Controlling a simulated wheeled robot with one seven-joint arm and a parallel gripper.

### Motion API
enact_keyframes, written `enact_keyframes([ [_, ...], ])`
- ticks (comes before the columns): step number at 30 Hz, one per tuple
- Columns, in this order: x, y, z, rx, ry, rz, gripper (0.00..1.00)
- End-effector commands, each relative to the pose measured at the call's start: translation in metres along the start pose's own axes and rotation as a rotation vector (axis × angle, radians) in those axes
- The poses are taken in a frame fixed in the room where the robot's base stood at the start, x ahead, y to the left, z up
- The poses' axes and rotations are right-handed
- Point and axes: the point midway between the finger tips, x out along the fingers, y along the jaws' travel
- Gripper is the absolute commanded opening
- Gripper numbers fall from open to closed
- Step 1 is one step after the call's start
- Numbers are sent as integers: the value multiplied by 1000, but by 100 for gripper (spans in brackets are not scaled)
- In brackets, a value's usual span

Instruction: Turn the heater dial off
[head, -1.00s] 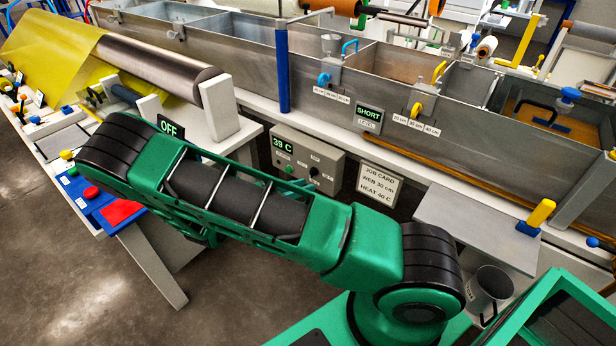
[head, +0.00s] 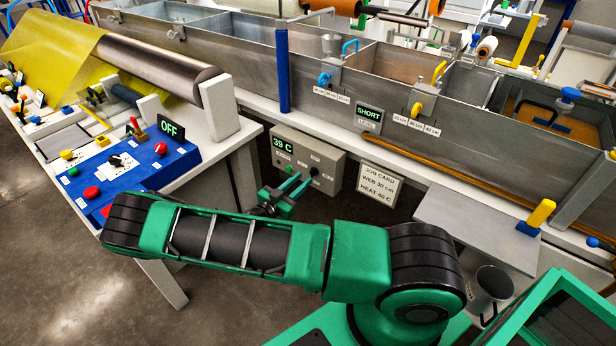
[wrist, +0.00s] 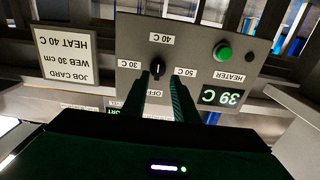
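The heater box (head: 330,165) is a grey panel under the tank, with a lit 39 C display (head: 283,146). Its black dial (head: 314,171) shows upside down in the wrist view (wrist: 157,67), ringed by labels for OFF, 30 C, 40 C and 50 C. I cannot surely read where the dial points. My gripper (head: 301,179) is in front of the box, reaching toward the dial. In the wrist view its two fingers (wrist: 163,82) are apart with nothing held, their tips close to the dial. Whether they touch it is unclear. The OFF label (wrist: 155,93) is partly covered by the fingers.
A green button (wrist: 223,52) is on the same box. A job card (head: 378,185) reading WEB 30 cm, HEAT 40 C hangs beside it. A blue control panel (head: 125,170) with an OFF display is on the left bench. A grey shelf (head: 480,225) juts out at right.

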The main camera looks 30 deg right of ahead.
Motion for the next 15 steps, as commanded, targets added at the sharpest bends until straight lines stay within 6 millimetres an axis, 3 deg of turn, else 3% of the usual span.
enact_keyframes([
  [6,26,0,0,-1,0,1,27],
  [15,34,0,0,0,0,0,27],
])
